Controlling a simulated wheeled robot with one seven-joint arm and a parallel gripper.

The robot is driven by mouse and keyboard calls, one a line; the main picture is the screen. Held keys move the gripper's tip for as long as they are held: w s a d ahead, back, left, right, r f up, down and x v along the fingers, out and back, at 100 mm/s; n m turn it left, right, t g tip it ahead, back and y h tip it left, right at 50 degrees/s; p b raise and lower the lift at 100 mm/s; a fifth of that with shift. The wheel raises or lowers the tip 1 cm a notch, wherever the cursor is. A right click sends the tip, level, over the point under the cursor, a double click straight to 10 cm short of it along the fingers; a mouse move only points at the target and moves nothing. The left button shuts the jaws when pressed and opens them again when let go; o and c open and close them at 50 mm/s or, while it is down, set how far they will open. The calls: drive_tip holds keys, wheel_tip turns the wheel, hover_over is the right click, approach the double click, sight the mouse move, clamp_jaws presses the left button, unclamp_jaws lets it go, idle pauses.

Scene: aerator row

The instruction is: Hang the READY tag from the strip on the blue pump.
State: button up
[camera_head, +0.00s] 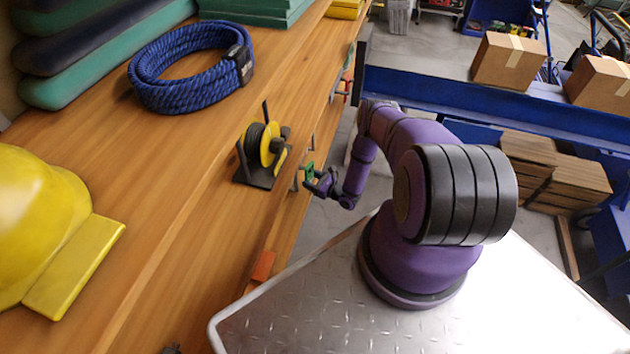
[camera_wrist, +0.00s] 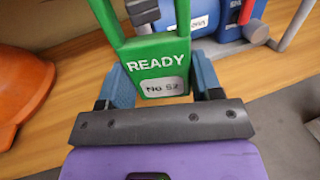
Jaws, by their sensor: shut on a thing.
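The green READY tag (camera_wrist: 160,68) is in the wrist view, upright, with a pale plate reading "No 52" below its name. My gripper (camera_wrist: 162,84) is shut on its lower part, one blue finger at each side. The tag's upper part is an open green frame cut off by the picture's top. A grey knob-like part (camera_wrist: 143,10) shows through it; I cannot tell whether the frame is around it or in front. A blue body with a white label, likely the blue pump (camera_wrist: 233,22), stands behind. In the head view the tag (camera_head: 309,170) is small at my gripper (camera_head: 318,182), by the bench edge.
An orange rounded object (camera_wrist: 22,92) lies at the wrist view's left. In the head view, a yellow-black reel (camera_head: 265,147), a coiled blue hose (camera_head: 190,68) and a yellow helmet (camera_head: 45,220) sit on the wooden bench. Small items line the bench's right edge. Bare wood lies between them.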

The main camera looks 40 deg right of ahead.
drive_tip(key=shift+w+a, duration=0.3)
drive_tip(key=shift+w, duration=0.05)
drive_tip(key=shift+w+a+f, duration=0.2)
drive_tip(key=shift+w+f, duration=0.1)
drive_tip(key=shift+f, duration=0.3)
drive_tip(key=o, duration=0.9)
drive_tip(key=shift+c, duration=0.3)
drive_tip(key=s+d, duration=0.5)
drive_tip(key=s, duration=0.2)
drive_tip(key=shift+d, duration=0.3)
idle(1.2)
